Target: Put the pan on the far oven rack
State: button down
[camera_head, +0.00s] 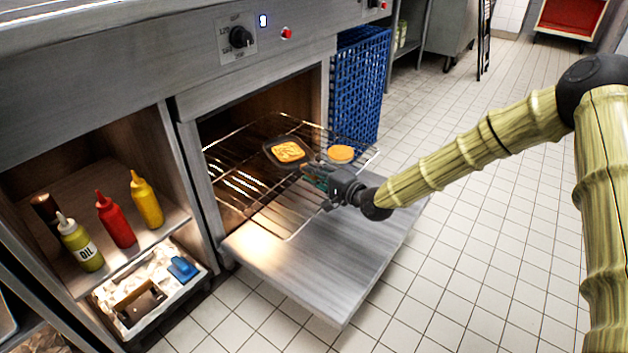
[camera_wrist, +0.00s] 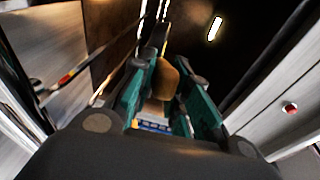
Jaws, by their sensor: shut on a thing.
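The pan (camera_head: 289,152) is small, dark and squarish, with yellow-orange food in it. In the head view it appears over the wire oven rack (camera_head: 262,212), near the oven mouth. I cannot tell whether it touches the wires. My gripper (camera_head: 311,173) is at the pan's near right side, shut on it, apparently by its handle; the grip is small in this view. In the wrist view my teal fingers (camera_wrist: 160,90) have a tan-brown thing (camera_wrist: 168,80) between them, which I cannot identify surely.
A round orange-topped item (camera_head: 341,153) is right of the pan. The oven door (camera_head: 335,270) is open flat below the rack. A blue crate stack (camera_head: 357,90) stands right of the oven. Bottles (camera_head: 117,220) and a white tray (camera_head: 205,272) occupy the left shelves. The tiled floor at right is clear.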

jog(key=shift+f, duration=0.3)
jog(key=c, duration=1.6)
grip_release()
jog(key=shift+f, duration=0.1)
jog(key=shift+c, duration=0.2)
jog(key=shift+s+d+r, duration=0.15)
jog(key=shift+r, duration=0.05)
jog(key=p+v, duration=0.5)
jog(key=v, duration=0.6)
jog(key=shift+s+d, duration=0.2)
jog(key=shift+d, duration=0.05)
jog(key=shift+f, duration=0.1)
